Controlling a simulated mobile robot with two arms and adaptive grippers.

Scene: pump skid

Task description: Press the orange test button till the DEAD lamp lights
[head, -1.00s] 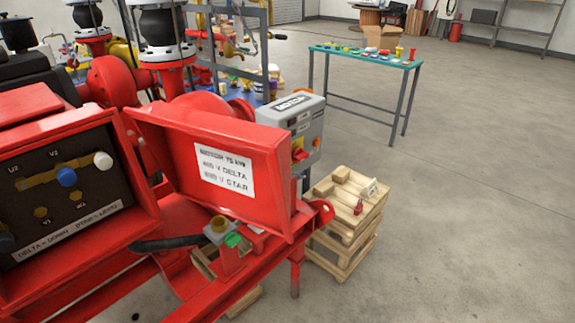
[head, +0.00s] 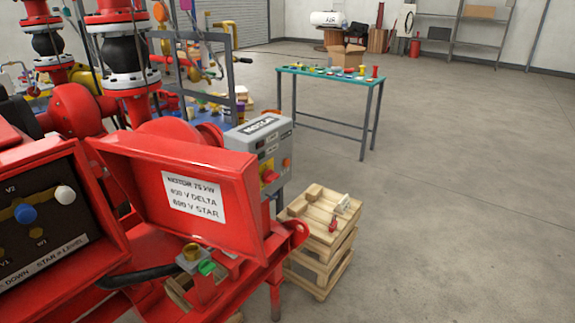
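A grey box marked MOTOR (head: 262,128) stands behind the open red lid of the terminal box. On its front are a red rotary switch on a yellow plate (head: 269,177) and, higher on its right side, a small orange button (head: 286,163). This may be the test button, but its label is too small to read. Small labels or windows show on the box's front, and I cannot make out a DEAD lamp or whether one is lit. Neither of my grippers is in view.
The open red lid (head: 240,200) stands in front of the grey box's lower left. A pallet stack (head: 318,255) with a red padlock (head: 333,224) stands right of it. A teal table (head: 289,68) with small parts stands behind. The floor at right is clear.

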